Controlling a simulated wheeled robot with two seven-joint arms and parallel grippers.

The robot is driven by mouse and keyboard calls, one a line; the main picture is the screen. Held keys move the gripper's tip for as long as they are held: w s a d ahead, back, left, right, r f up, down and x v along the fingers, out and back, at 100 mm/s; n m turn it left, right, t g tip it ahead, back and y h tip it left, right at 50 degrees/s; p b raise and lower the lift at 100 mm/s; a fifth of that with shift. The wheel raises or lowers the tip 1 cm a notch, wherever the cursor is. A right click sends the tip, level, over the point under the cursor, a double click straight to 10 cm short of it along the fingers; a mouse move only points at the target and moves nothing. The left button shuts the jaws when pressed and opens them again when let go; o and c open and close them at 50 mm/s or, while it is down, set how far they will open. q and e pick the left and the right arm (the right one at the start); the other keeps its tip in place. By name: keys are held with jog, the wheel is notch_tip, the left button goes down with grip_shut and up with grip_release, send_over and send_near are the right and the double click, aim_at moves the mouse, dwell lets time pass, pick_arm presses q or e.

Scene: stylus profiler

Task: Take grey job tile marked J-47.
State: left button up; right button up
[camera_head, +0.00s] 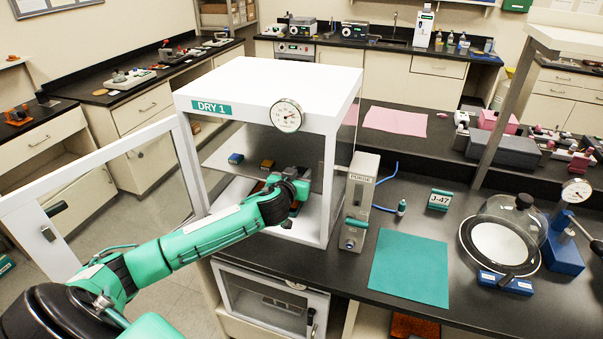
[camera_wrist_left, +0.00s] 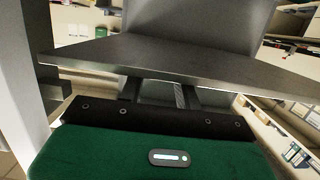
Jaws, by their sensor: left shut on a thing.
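My left arm reaches through the open door of the white DRY 1 cabinet (camera_head: 262,91). My left gripper (camera_head: 297,194) is inside, low behind the front opening, its fingers partly hidden by my own wrist. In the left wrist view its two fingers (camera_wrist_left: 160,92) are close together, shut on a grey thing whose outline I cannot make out. A broad grey plate (camera_wrist_left: 180,62) crosses in front of the fingertips. No J-47 mark can be read on anything inside the cabinet. A small stand marked J-47 (camera_head: 439,200) is on the bench to the right. My right gripper is out of view.
The open cabinet door (camera_head: 101,167) is left of my forearm. Right of the cabinet are a purge unit (camera_head: 360,195), a bare green mat (camera_head: 410,266) and a glass dome (camera_head: 503,222).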

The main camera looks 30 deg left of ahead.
pick_arm(q)
jog(key=shift+a+r+b, duration=0.15)
jog(key=shift+b, duration=0.25)
jog(key=shift+r+b, duration=0.3)
jog(key=shift+r, duration=0.1)
notch_tip(320, 180, up, 6)
jog(key=shift+f+b, duration=0.1)
jog(key=shift+b, duration=0.9)
jog(key=s+a+b, duration=0.1)
jog(key=a+b, duration=0.1)
jog(key=a, duration=0.4)
jog(key=s+a+b, duration=0.2)
jog(key=a, duration=0.4)
jog(key=s+a+b, duration=0.1)
jog(key=a+b, duration=0.1)
jog(key=a, duration=0.4)
jog(key=shift+s+a, duration=0.1)
jog(key=shift+s, duration=0.15)
jog(key=shift+s+a, duration=0.1)
jog(key=shift+a, duration=0.4)
